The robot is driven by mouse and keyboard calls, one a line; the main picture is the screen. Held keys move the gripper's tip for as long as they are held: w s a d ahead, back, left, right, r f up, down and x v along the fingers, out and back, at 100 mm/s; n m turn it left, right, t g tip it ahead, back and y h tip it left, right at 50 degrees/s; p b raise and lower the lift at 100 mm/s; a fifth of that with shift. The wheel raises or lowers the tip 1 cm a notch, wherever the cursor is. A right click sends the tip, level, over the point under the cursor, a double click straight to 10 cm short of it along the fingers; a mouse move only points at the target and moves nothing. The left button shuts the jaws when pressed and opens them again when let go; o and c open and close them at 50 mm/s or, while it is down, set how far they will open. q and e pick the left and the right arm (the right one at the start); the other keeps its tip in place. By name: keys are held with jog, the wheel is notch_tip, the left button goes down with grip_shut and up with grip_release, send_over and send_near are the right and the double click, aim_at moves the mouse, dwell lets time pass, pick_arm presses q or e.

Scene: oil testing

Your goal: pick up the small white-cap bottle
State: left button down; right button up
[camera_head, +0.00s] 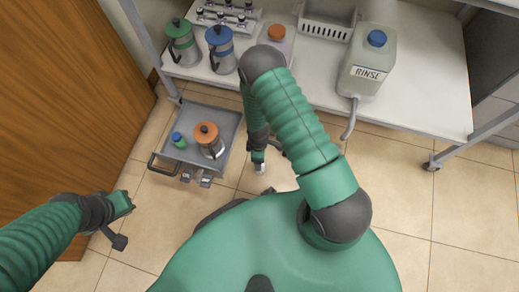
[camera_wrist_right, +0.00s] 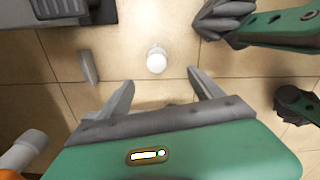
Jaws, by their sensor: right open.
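The small white-cap bottle (camera_head: 261,167) is down by the floor tiles, just below my right gripper in the head view; my arm partly hides the area around it. In the right wrist view its round white cap (camera_wrist_right: 157,60) shows from above, just beyond the fingertips and roughly centred between them. My right gripper (camera_wrist_right: 160,79) is open and empty, its two grey fingers spread. No contact with the bottle shows. My left gripper (camera_head: 125,222) is off to the left above the floor, away from the bottle; its jaw state is unclear.
A grey cart (camera_head: 228,122) stands left of my right arm, carrying an orange-lid canister (camera_head: 209,141) and a small blue-cap bottle (camera_head: 179,140). A white bench (camera_head: 425,75) behind holds a RINSE jug (camera_head: 368,62) and lidded canisters. Floor at right is clear.

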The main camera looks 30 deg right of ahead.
notch_tip(320, 180, down, 9)
jog(key=b, duration=0.4)
jog(key=shift+d+r+b, duration=0.1)
jog(key=shift+b, duration=0.2)
jog(key=shift+d+f+b, duration=0.2)
jog(key=shift+f+b, duration=0.15)
jog(key=shift+f, duration=0.35)
notch_tip(320, 180, down, 5)
jog(key=b, duration=0.4)
jog(key=shift+w+r, duration=0.1)
jog(key=shift+w, duration=0.05)
jog(key=shift+r, duration=0.2)
grip_shut()
